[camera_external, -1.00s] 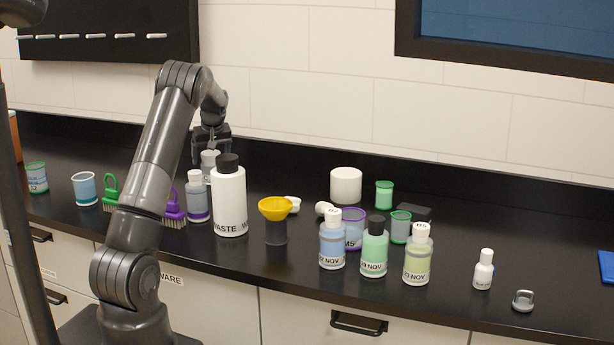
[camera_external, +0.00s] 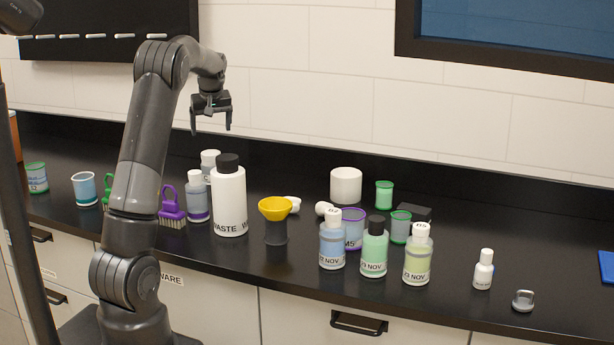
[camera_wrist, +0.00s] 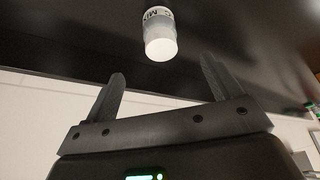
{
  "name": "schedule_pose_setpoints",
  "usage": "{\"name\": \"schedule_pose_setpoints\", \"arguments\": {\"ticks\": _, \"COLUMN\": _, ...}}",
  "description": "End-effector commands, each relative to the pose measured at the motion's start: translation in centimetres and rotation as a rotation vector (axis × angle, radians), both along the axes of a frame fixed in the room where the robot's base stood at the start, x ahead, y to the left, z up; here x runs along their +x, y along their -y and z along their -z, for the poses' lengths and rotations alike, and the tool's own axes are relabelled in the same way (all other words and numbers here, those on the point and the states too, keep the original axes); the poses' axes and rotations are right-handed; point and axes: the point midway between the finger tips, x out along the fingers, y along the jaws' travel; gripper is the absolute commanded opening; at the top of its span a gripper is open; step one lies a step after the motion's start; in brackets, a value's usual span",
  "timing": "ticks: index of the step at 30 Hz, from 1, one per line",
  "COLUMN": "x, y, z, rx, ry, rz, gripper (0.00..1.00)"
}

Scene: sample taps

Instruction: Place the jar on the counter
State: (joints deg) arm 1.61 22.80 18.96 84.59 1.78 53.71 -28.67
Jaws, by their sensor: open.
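A jar with a white cap (camera_external: 209,157) stands upright on the black counter (camera_external: 290,308), behind the large white waste bottle, which hides much of its lower part. In the wrist view a white-capped jar (camera_wrist: 160,42), apparently the same one, shows beyond the fingers with part of its label. My gripper (camera_external: 211,128) is open and empty, fingers pointing down, in the air above that jar and apart from it. Both fingers of my gripper (camera_wrist: 162,70) show spread in the wrist view.
The waste bottle (camera_external: 229,200) and a bluish bottle (camera_external: 197,202) stand close in front of the jar. A yellow funnel (camera_external: 275,208) and several labelled bottles stand to the right. A purple brush (camera_external: 172,209) is at left. The counter's right part is mostly clear.

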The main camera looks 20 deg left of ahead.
Motion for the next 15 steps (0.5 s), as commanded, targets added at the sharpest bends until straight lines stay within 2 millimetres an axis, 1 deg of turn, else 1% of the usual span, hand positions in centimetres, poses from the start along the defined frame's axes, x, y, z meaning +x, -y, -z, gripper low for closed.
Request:
{"name": "schedule_pose_setpoints", "arguments": {"ticks": 1, "x": -1.5, "y": 0.7, "z": -1.2, "rx": -0.013, "ry": 0.009, "rz": 0.023, "gripper": 0.83}}
{"name": "schedule_pose_setpoints", "arguments": {"ticks": 5, "x": -5.7, "y": 2.9, "z": -3.4, "rx": -0.043, "ry": 0.022, "rz": 0.098, "gripper": 0.83}}
{"name": "schedule_pose_setpoints", "arguments": {"ticks": 6, "x": -7.1, "y": 3.6, "z": -4.0, "rx": -0.049, "ry": 0.026, "rz": 0.122, "gripper": 0.83}}
{"name": "schedule_pose_setpoints", "arguments": {"ticks": 8, "x": -9.1, "y": 4.7, "z": -4.7, "rx": -0.058, "ry": 0.032, "rz": 0.161, "gripper": 0.83}}
{"name": "schedule_pose_setpoints", "arguments": {"ticks": 10, "x": -11.6, "y": 5.9, "z": -5.5, "rx": -0.064, "ry": 0.040, "rz": 0.205, "gripper": 0.83}}
{"name": "schedule_pose_setpoints", "arguments": {"ticks": 14, "x": -16.2, "y": 8.3, "z": -6.4, "rx": -0.069, "ry": 0.053, "rz": 0.293, "gripper": 0.83}}
{"name": "schedule_pose_setpoints", "arguments": {"ticks": 15, "x": -17.6, "y": 8.9, "z": -6.6, "rx": -0.069, "ry": 0.056, "rz": 0.320, "gripper": 0.83}}
